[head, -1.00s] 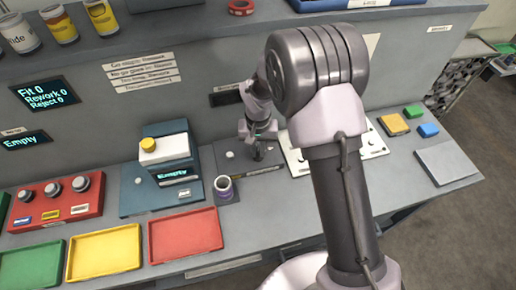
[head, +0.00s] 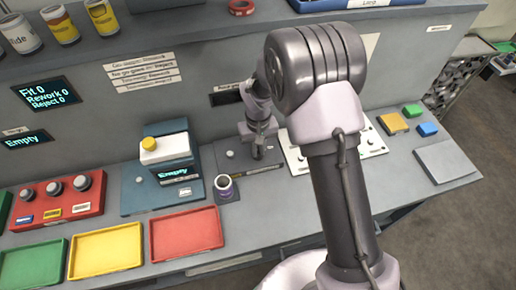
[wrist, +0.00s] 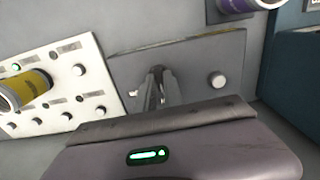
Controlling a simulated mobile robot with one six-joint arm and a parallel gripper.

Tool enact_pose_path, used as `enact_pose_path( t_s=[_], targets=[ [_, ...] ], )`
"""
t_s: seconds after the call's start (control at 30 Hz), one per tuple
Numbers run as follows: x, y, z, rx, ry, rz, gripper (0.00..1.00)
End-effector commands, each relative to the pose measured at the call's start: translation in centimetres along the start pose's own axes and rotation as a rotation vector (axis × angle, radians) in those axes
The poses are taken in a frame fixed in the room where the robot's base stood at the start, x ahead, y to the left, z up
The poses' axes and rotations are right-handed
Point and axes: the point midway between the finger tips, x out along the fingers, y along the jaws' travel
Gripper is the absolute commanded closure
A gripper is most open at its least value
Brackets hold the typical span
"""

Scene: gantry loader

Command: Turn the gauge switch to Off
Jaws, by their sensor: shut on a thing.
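A grey panel (head: 236,168) lies on the bench in front of the arm; it also shows in the wrist view (wrist: 190,52). A small white round knob (wrist: 217,80) stands on it, beside my gripper and apart from it. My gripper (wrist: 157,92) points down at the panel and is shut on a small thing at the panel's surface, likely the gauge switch. In the head view my gripper (head: 257,155) is right of the white knob. The fingers hide the held thing, so its setting cannot be read.
A white panel (wrist: 65,75) with several knobs adjoins on one side. A purple-banded cup (head: 224,186) stands near the grey panel's front left corner. A blue unit (head: 165,165) reading Empty stands left. Red (head: 186,232), yellow and green trays line the front.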

Motion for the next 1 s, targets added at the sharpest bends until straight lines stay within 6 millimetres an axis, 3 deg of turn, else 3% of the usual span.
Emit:
enact_pose_path(
  t_s=[0.07,0.1,0.2,0.57,0.67,1.0],
  targets=[
    [-0.1,0.0,-0.1,-0.002,0.002,0.001,1.00],
    [-0.1,0.0,-0.1,-0.002,0.002,0.001,0.86],
    [0.0,0.0,-0.1,-0.001,0.002,0.000,0.67],
    [-0.6,0.0,-0.1,0.000,0.003,0.000,0.66],
    [-2.8,0.0,-0.1,0.001,0.004,0.000,0.66],
    [-14.0,0.0,-0.1,0.000,0.005,0.000,0.66]
  ],
)
